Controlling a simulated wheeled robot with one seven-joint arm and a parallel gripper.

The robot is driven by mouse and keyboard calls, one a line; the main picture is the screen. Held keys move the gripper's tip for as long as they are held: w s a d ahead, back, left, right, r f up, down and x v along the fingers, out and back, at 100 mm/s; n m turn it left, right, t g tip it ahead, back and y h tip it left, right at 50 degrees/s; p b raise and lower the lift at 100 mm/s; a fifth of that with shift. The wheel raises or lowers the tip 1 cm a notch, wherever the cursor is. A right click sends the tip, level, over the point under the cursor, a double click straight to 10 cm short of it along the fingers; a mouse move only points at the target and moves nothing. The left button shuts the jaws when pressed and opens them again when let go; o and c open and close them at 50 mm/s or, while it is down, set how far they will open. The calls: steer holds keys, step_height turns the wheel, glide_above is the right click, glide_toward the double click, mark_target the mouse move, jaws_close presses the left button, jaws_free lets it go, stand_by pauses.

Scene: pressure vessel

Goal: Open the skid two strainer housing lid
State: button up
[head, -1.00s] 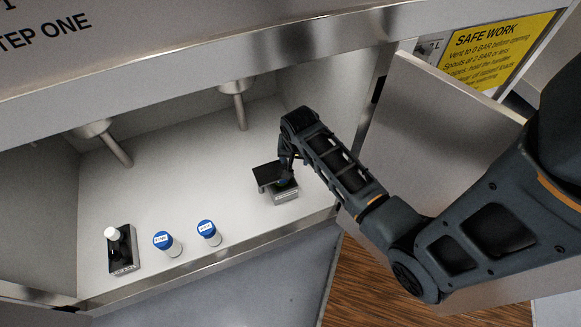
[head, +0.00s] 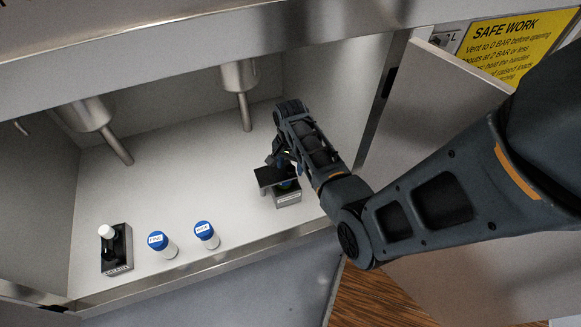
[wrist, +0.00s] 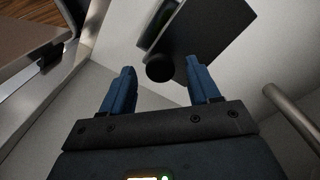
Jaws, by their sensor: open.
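A small dark box with a pale label plate (head: 289,199) stands at the right of the cabinet floor, below my gripper (head: 287,172); I take it for the strainer housing. A flat black plate (head: 270,178), seemingly its lid, juts out to the left above it. In the wrist view the black plate (wrist: 215,35) lies beyond my gripper (wrist: 160,67), with a round black knob (wrist: 160,69) in line with the gap between the blue fingers. The fingers are apart and hold nothing. Contact with the knob or plate cannot be told. My wrist hides part of the box.
Two blue-capped bottles (head: 160,243) (head: 206,235) stand at the front. A black holder with a white-topped item (head: 116,250) is at left. Two metal spouts (head: 238,90) (head: 95,120) hang above. An open cabinet door (head: 430,130) stands at right. The middle floor is clear.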

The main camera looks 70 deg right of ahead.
steer(key=shift+f, duration=0.4)
steer(key=shift+c, duration=0.3)
jaws_close()
